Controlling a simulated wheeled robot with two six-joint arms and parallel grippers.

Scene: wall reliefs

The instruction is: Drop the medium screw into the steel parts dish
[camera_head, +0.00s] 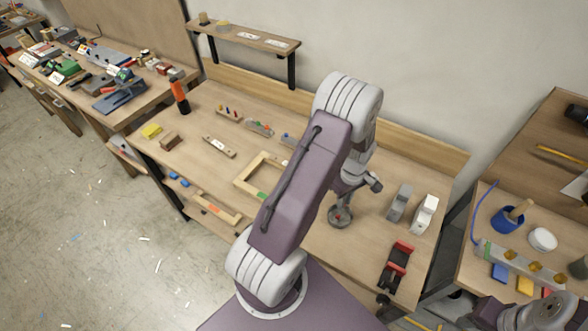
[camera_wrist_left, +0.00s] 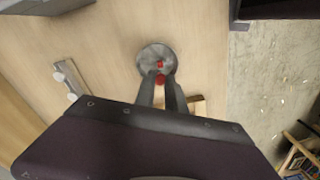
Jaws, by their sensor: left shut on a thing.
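The round steel parts dish (camera_head: 341,223) sits on the workbench, below my left gripper (camera_head: 339,207). In the left wrist view the dish (camera_wrist_left: 146,54) lies just beyond the fingertips (camera_wrist_left: 160,84). My left gripper is shut on a small red piece (camera_wrist_left: 160,79), which looks like the medium screw; its size and shaft are hard to make out. Another red spot (camera_wrist_left: 160,64) shows over the dish, and I cannot tell whether it is part of the screw, another piece or a reflection. The held piece appears above the dish's near edge. My right gripper is not in view.
A wooden frame (camera_head: 243,182) lies left of my arm, with small block trays behind it. Grey (camera_head: 398,203) and white (camera_head: 425,214) upright pieces and a red-black holder (camera_head: 396,267) stand right of the dish. A side bench holds a blue pot (camera_head: 506,222).

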